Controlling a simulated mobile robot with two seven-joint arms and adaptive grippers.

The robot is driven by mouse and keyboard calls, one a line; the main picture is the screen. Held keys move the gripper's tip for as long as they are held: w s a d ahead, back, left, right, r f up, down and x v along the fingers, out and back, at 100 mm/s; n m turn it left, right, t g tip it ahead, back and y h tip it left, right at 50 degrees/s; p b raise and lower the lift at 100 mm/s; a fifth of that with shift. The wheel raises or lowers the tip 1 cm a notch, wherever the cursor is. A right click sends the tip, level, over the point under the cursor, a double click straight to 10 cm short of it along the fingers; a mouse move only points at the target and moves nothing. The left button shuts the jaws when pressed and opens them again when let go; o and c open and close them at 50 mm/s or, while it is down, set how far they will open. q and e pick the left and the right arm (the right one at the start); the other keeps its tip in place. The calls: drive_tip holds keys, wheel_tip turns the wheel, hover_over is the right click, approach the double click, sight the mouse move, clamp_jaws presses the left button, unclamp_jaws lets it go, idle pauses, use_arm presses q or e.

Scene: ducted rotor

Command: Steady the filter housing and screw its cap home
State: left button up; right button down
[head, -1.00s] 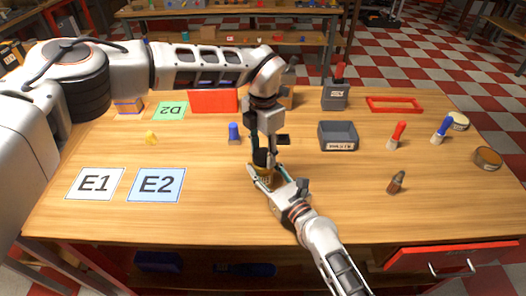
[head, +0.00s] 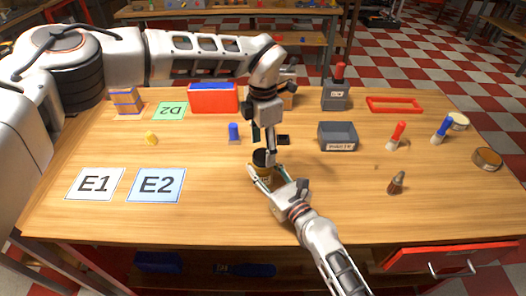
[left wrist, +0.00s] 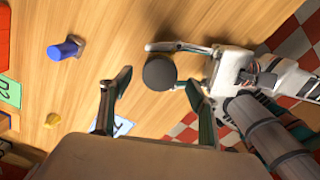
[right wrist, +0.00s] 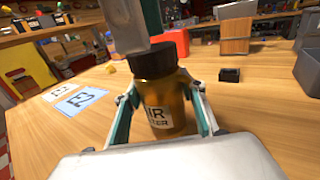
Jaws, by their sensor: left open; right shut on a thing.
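The filter housing (right wrist: 160,105) is an amber jar with a white label, upright on the table; it also shows in the head view (head: 263,174). Its black cap (right wrist: 150,62) sits on top, and the left wrist view shows it from above as a dark disc (left wrist: 159,74). I cannot tell how far it is threaded. My right gripper (head: 264,181) is shut around the housing's sides, low down. My left gripper (head: 264,146) points down over the cap, its fingers open; in the right wrist view a finger hides part of the cap's surroundings.
A grey bin (head: 338,136) and a small black block (head: 283,140) stand right of my left gripper. A blue-handled piece (head: 233,133) is to the left. Cards E1 (head: 95,184) and E2 (head: 156,185) lie at the left. The front middle of the table is clear.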

use_arm(q)
wheel_tip(320, 180, up, 10)
drive_tip(key=shift+f, duration=0.2)
use_arm(e)
drive_tip(key=c, duration=1.2)
unclamp_jaws()
drive_tip(key=shift+o, duration=0.2)
drive_tip(key=v, duration=1.2)
drive_tip(key=shift+f, duration=0.1)
